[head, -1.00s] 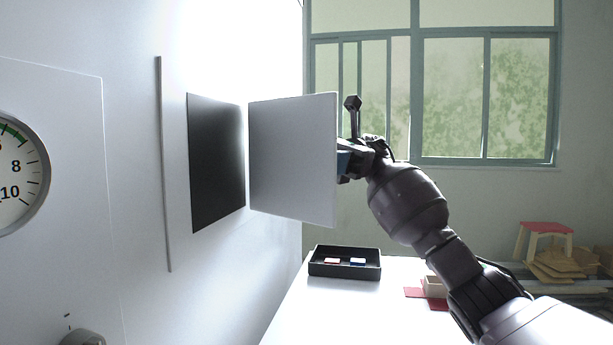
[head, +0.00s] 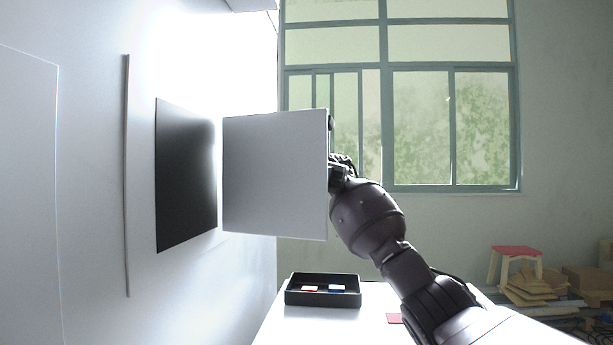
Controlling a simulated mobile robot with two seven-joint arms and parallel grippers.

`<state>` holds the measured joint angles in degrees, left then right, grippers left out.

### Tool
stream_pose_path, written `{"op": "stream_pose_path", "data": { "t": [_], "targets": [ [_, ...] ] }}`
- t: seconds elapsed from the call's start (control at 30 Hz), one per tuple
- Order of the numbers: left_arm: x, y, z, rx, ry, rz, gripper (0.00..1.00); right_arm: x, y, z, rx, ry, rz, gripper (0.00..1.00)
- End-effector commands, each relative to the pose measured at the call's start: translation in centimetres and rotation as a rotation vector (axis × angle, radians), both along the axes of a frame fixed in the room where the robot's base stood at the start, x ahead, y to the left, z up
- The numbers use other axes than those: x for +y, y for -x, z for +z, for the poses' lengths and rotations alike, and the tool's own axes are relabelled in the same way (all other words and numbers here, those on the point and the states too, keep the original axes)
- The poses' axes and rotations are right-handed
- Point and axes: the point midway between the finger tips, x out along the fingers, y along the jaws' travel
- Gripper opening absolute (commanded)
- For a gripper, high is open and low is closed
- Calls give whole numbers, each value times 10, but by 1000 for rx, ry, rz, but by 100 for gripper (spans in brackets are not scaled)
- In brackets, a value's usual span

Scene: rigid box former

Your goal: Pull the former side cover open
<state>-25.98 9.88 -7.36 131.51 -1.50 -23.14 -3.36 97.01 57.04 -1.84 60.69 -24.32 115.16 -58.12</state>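The former side cover (head: 275,175) is a light grey square panel. It stands swung out from the white machine wall, its left edge near the dark square opening (head: 186,175). My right arm comes in from the lower right, and its wrist (head: 345,172) is at the cover's right edge. The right gripper's fingers are hidden behind the cover, so I cannot tell whether they hold it. My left gripper is not in view.
A white table (head: 330,328) stands below, with a black tray (head: 322,299) holding a red and a blue piece. A red-topped stool (head: 517,252) and stacked boards (head: 540,290) are at the far right. The space around the cover's right side is free apart from my arm.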

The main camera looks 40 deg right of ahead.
Motion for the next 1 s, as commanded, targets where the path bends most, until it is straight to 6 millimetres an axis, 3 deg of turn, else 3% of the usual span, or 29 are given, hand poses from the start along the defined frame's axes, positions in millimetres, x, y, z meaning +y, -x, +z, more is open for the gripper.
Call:
{"op": "stream_pose_path", "data": {
  "t": [0.17, 0.2, 0.33, 1.0],
  "targets": [
    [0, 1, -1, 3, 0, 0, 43, 0, 0, -1, 2, 2, 0, 0],
    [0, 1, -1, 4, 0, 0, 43, 0, 0, -1, 2, 2, 0, 42],
    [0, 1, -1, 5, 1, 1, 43, 0, 0, -1, 2, 2, 0, 62],
    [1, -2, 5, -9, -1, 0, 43, 3, 4, 3, -3, 3, -25, 62]
  ]
}}
